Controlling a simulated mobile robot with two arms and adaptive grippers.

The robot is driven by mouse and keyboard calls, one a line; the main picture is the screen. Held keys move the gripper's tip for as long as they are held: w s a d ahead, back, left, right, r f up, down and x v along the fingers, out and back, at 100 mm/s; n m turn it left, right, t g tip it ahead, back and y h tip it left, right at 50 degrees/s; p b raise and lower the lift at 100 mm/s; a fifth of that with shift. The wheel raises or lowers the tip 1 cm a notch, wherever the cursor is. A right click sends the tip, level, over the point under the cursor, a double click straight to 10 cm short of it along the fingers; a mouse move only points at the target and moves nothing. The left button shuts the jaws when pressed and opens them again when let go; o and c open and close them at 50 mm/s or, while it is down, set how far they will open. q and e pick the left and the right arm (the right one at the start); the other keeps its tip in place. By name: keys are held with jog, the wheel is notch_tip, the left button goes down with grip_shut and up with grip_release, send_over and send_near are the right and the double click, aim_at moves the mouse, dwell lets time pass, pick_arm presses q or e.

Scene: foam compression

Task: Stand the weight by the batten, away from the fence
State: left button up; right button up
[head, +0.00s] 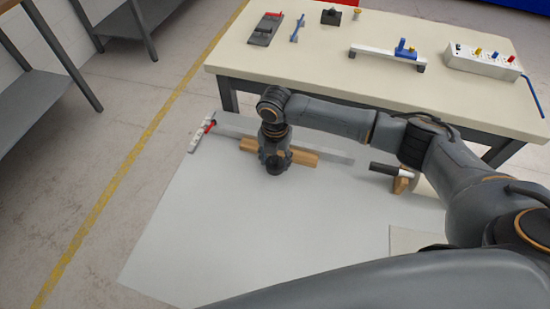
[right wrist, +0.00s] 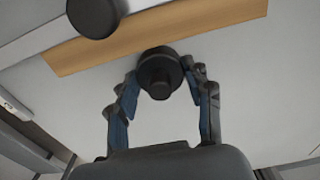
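The weight (right wrist: 158,75) is a dark round body with a knob, seen close to the batten's edge in the right wrist view. The batten (head: 303,157) is a wooden bar on the pale board; it also shows in the right wrist view (right wrist: 215,27). The fence (head: 338,158) is a grey strip along the board's far edge, behind the batten. My right gripper (right wrist: 160,72) has a fingertip at each side of the weight, apparently touching it. In the head view my right wrist hides the batten's middle. My left gripper is out of view.
A second dark round object (right wrist: 93,15) is on the batten's fence side. A red-and-white item (head: 201,132) lies at the board's left corner. A black-handled tool (head: 388,170) is at the right. The board's front left is clear. A table (head: 300,70) with tools stands behind.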

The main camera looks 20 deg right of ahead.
jog(key=o, duration=0.4)
jog(key=shift+o, duration=0.2)
notch_tip(320, 180, up, 12)
jog(key=shift+r, duration=0.2)
dwell(0.5)
